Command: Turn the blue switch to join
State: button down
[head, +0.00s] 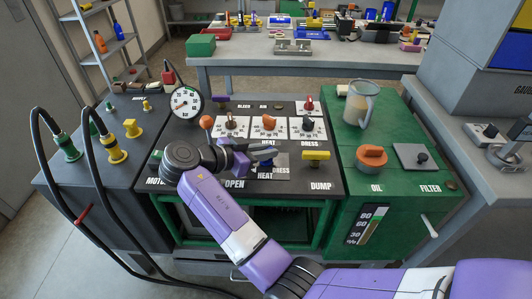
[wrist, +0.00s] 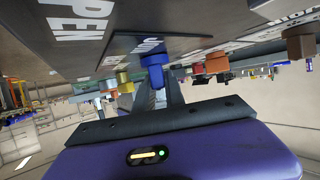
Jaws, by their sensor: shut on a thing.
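The blue switch (head: 266,164) sits on a grey plate (head: 283,173) at the front of the dark control panel, with HEAT lettering beside it. My gripper (head: 266,151) reaches in from the left, and its fingers partly cover the switch in the head view. In the wrist view the blue switch (wrist: 153,62) stands between the tips of my gripper (wrist: 155,80), which is shut on it. The lettering on the plate by the switch is too skewed in the wrist view to read surely.
A yellow DUMP handle (head: 316,155) is close on the right. Orange and red knobs (head: 269,122) and a gauge (head: 186,103) stand behind. The green oil unit (head: 400,180) with a clear jug (head: 358,104) is at the right. Black hoses (head: 95,190) loop at the left.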

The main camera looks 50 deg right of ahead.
jog(key=c, duration=1.4)
grip_release()
jog(key=shift+v, duration=3.95)
jog(key=shift+f, duration=0.1)
